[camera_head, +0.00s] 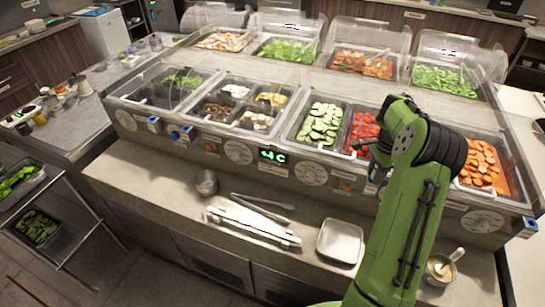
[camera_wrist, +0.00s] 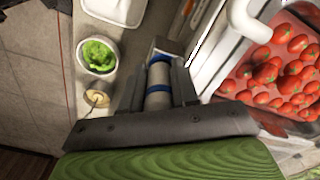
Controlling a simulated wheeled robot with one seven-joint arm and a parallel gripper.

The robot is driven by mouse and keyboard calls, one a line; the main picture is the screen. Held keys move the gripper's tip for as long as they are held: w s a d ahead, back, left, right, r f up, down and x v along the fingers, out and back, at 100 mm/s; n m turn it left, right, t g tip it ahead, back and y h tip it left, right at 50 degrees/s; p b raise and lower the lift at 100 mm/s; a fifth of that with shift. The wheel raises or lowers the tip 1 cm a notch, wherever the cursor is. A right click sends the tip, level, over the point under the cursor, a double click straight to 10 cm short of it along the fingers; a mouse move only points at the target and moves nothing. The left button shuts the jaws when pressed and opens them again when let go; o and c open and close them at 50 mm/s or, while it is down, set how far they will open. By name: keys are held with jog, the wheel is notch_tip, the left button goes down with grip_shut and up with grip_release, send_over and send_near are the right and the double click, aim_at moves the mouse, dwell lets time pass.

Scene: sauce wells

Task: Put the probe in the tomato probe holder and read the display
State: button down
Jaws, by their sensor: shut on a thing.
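In the wrist view my gripper (camera_wrist: 158,82) is shut on the probe (camera_wrist: 158,98), a pale cylinder with blue bands. The far end of the probe reaches a grey bracket-like piece on the counter front; I cannot tell whether it is inside a holder. Red tomatoes (camera_wrist: 275,80) lie in a pan to the right of the gripper. In the head view the tomatoes (camera_head: 362,128) are partly covered by my green arm, which hides most of my gripper and the probe. The green lit display (camera_head: 272,155) on the counter front seems to read 4C.
Round dials (camera_head: 312,173) line the counter front. The ledge holds tongs (camera_head: 262,207), a white tray (camera_head: 341,240) and a sauce bowl (camera_head: 440,269). A white handle (camera_wrist: 248,22) juts out near the tomatoes.

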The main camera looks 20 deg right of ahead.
jog(key=shift+s+a+f, duration=0.1)
jog(key=shift+f, duration=0.2)
jog(key=shift+w+d+r+p, duration=0.15)
jog(key=shift+r+p, duration=0.25)
jog(key=shift+r, duration=0.15)
jog(key=shift+w+d+r+p, duration=0.1)
jog(key=shift+r+p, duration=0.3)
jog(key=shift+r, duration=0.1)
jog(key=shift+r+p, duration=2.1)
jog(key=shift+r, duration=0.85)
jog(key=shift+f, duration=0.1)
